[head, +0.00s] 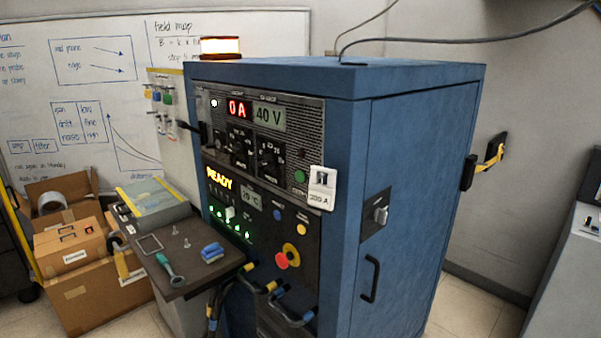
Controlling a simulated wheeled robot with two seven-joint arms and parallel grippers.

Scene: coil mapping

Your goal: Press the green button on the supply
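The supply is a tall blue cabinet (415,150) with a dark front panel, standing in the middle of the head view. A small round green button (299,176) appears on the panel's right side, just left of a white tag marked 300 A (322,188). It is too small to tell whether it is lit or pressed. A red display (238,108) reads 0 A and a grey display (269,116) reads 40 V. A lit yellow sign (219,178) reads READY. Neither of my grippers is in view.
A red knob on a yellow ring (290,254) sits low on the panel, above thick cables (290,310). A dark side shelf (195,262) juts out at left, holding a wrench (171,271) and a blue object (212,253). Cardboard boxes (85,285) stand farther left.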

